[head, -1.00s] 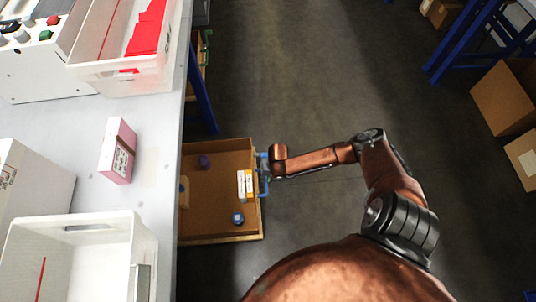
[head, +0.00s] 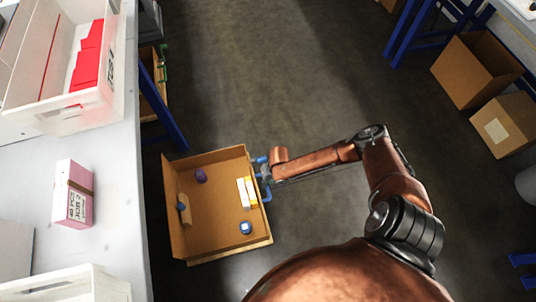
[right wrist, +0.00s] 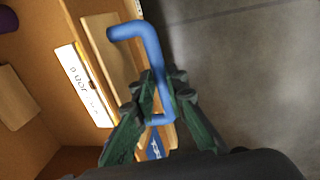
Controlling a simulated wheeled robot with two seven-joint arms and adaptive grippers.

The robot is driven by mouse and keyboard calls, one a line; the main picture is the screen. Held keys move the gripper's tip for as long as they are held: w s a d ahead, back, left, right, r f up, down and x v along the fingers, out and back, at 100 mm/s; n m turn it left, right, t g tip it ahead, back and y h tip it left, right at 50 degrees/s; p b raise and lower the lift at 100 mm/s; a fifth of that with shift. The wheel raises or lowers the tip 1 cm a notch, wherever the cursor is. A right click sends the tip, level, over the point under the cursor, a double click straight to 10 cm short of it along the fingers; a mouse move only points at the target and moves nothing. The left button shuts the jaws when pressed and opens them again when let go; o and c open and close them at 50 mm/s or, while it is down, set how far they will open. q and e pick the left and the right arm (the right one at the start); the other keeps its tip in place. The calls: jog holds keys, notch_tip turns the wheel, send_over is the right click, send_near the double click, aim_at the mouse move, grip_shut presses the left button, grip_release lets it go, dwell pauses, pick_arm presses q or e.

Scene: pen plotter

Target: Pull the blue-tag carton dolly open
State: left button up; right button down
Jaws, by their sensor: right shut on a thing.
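The carton dolly (head: 213,222) is an open brown cardboard box on a wooden base, on the floor right of the workbench. Its blue bar handle (head: 267,193) is on the right side and shows large in the right wrist view (right wrist: 135,32). A blue tag (right wrist: 154,146) with white marks shows below the handle there, partly hidden by a finger. My right gripper (right wrist: 160,92) is shut on the blue handle; in the head view the gripper (head: 264,174) is small at the carton's right wall. My left gripper is not in view.
The carton holds a purple item (head: 201,175), white-and-yellow boxes (head: 246,192) and a blue-topped item (head: 246,228). The workbench (head: 112,215) is on the left with a blue leg (head: 165,105). Floor to the right is clear up to cardboard boxes (head: 476,70) at far right.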

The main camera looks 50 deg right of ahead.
jog(key=shift+s+d, duration=0.15)
jog(key=shift+d, duration=0.2)
jog(key=c, duration=2.3)
grip_release()
jog(key=o, duration=0.4)
jog(key=shift+a, duration=0.15)
jog(key=shift+c, duration=0.2)
jog(key=shift+r, duration=0.1)
notch_tip(320, 180, up, 12)
jog(key=s+d, duration=0.1)
jog(key=shift+d+f, duration=0.25)
jog(key=shift+d, duration=0.15)
